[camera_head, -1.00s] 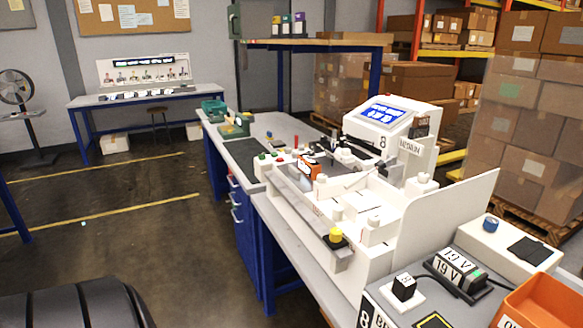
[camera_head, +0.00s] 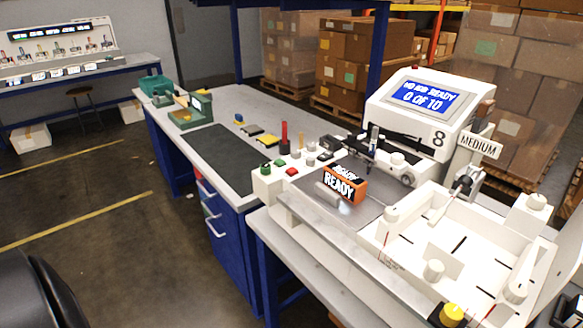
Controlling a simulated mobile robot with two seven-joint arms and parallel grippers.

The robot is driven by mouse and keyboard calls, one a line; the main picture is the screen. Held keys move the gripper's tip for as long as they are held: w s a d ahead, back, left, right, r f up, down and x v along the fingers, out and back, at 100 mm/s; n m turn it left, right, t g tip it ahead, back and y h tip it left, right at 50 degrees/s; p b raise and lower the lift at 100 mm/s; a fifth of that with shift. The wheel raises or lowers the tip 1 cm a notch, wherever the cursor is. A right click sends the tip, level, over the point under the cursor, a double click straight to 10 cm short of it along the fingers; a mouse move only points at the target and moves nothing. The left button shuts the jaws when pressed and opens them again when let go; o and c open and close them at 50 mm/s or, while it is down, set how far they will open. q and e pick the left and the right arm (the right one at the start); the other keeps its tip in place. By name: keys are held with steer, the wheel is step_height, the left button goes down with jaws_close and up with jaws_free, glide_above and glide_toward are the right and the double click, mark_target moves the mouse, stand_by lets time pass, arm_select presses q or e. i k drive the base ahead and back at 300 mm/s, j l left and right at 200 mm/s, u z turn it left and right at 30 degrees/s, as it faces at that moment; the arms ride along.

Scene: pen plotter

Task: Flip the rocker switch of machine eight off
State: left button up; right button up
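Machine eight (camera_head: 415,118) is a white plotter with a black 8 on its side, standing on the bench at the right. Its tilted blue screen (camera_head: 424,97) is lit and its second line reads 0 OF 10. I cannot make out a rocker switch on it. A black and orange block (camera_head: 343,183) marked READY sits on its grey plate (camera_head: 312,194). A pen-like part stands near the carriage in front of the screen housing. Neither of my grippers is in view; a dark rounded shape shows at the lower left edge.
A control box (camera_head: 267,184) with green and red buttons stands at the plate's left end. A MEDIUM sign (camera_head: 478,146) and a white tray (camera_head: 455,238) are at the right. A yellow knob (camera_head: 452,314) is at the bottom. A dark mat (camera_head: 207,158) lies farther back.

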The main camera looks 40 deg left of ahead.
mark_target(326, 155)
steer(key=i+j, duration=0.1)
steer(key=j, duration=0.95)
steer(key=i+j, duration=0.15)
steer(key=j, duration=0.9)
steer(key=i+j+z, duration=0.15)
steer(key=j, duration=0.2)
steer(key=j+z, duration=0.2)
steer(key=j, duration=0.2)
